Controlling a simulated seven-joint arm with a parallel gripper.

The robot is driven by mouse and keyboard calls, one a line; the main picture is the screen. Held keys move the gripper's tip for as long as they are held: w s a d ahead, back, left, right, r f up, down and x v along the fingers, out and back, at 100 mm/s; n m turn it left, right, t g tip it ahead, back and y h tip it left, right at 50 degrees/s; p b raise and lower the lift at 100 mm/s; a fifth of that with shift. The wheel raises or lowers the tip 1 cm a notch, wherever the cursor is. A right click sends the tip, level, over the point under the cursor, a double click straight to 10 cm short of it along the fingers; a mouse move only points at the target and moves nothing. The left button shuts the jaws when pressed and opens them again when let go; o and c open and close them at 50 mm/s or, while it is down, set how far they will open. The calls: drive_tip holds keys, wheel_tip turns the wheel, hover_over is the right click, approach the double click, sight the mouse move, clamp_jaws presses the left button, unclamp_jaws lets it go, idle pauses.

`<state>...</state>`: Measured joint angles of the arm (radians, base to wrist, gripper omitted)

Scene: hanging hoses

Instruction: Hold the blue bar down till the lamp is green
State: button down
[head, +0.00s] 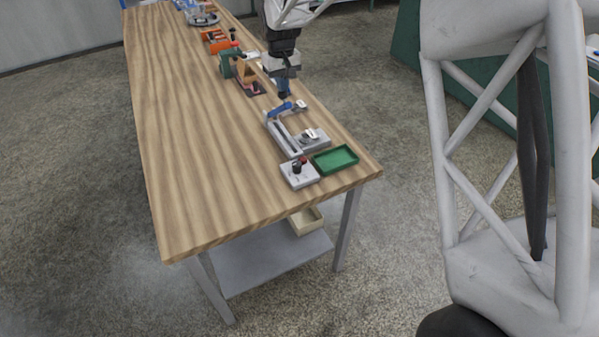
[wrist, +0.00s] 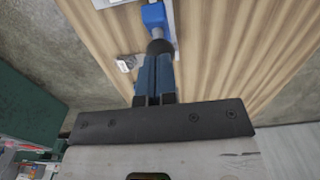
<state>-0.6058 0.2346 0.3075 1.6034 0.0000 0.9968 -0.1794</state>
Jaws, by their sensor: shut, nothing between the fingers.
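The blue bar (head: 280,109) lies across one end of a grey, rail-like fixture (head: 284,136) on the wooden table. Its blue end (wrist: 153,15) shows at the top of the wrist view. My gripper (head: 284,96) points down just above the bar in the head view. In the wrist view its blue fingers (wrist: 160,50) are together, with nothing between them, and the dark tips are close to the bar. I cannot tell whether they touch it. A small pale piece (head: 301,104) stands beside the bar. I cannot make out a lamp or its colour.
Near the front edge are a green tray (head: 335,159) and a grey box (head: 299,174) with dark and red knobs. Orange and green devices (head: 238,66) stand farther back. The table's left side is clear.

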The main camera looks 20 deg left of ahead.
sight(289, 106)
drive_tip(key=shift+s+d+f, duration=0.1)
drive_tip(key=shift+s+d+f, duration=0.6)
drive_tip(key=shift+s+f, duration=0.05)
drive_tip(key=shift+f, duration=0.1)
drive_tip(key=shift+s+d+f, duration=0.3)
drive_tip(key=shift+f, duration=0.25)
drive_tip(key=shift+s+d+f, duration=0.3)
drive_tip(key=shift+f, duration=0.2)
drive_tip(key=shift+d+f, duration=0.1)
drive_tip(key=shift+s+d+f, duration=0.25)
drive_tip(key=shift+f, duration=0.3)
drive_tip(key=shift+s+d+f, duration=0.2)
drive_tip(key=shift+s+f, duration=0.05)
drive_tip(key=shift+f, duration=0.25)
